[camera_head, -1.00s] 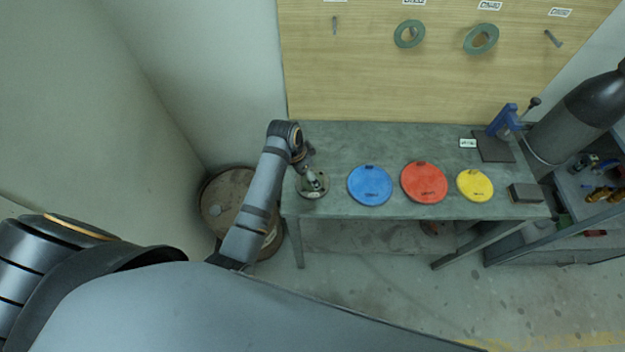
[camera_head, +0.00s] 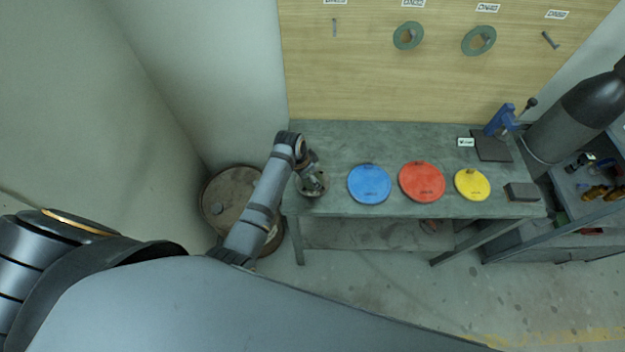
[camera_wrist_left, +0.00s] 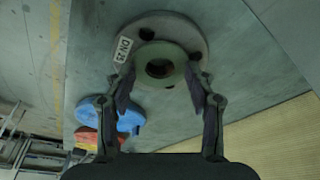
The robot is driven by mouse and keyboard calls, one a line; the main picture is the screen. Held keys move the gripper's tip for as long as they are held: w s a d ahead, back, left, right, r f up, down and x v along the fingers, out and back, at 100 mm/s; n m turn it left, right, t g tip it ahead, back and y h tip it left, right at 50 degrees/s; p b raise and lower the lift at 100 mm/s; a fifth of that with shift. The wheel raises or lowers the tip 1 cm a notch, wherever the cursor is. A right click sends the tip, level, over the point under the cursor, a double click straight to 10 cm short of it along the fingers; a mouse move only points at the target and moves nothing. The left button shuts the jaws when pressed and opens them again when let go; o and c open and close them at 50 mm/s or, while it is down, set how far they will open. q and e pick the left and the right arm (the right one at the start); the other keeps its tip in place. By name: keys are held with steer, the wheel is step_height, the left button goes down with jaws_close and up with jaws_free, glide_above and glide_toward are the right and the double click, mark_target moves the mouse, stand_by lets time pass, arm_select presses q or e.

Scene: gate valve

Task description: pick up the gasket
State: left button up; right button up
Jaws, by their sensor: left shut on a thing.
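A pale green gasket ring (camera_wrist_left: 160,50) shows in the left wrist view between the fingers of my left gripper (camera_wrist_left: 163,90). The gripper is shut on it, one finger at each side. Behind the ring is a round grey flange (camera_wrist_left: 190,32) with bolt holes and a "DN 25" label. I cannot tell whether the ring still touches the flange. In the head view my left gripper (camera_head: 315,181) is over the bench's left end and hides most of the flange and the ring. My right gripper is not in view.
Blue (camera_head: 369,184), red (camera_head: 422,181) and yellow (camera_head: 472,185) discs lie in a row on the grey bench (camera_head: 370,138). Two green rings hang on the wooden board (camera_head: 360,80). A blue tool (camera_head: 500,120) stands at the bench's right end. A drum (camera_head: 222,205) stands left of the bench.

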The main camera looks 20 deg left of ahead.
arm_select(q)
steer(key=shift+s, duration=0.2)
steer(key=c, duration=0.3)
jaws_close()
steer(key=shift+w, duration=0.15)
